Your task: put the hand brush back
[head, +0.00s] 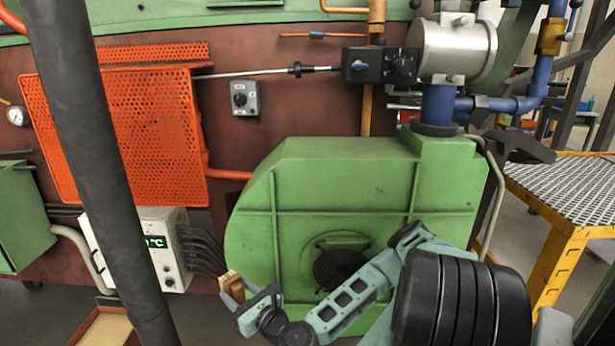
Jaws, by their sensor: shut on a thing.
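My gripper (236,290) is low in the head view, left of centre, in front of the green blower housing's lower left edge. It is shut on a small tan and brown block-shaped thing (232,283), which looks like the hand brush. The brush is held clear of the floor. Its bristles and most of its shape are too small or hidden to make out. My arm reaches in from the lower right.
The green blower housing (350,190) stands close behind my arm. A white control box (150,247) with cables is to the left, below an orange perforated guard (135,135). A wooden-edged tray (104,328) lies low at left. A yellow step platform (560,235) stands right.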

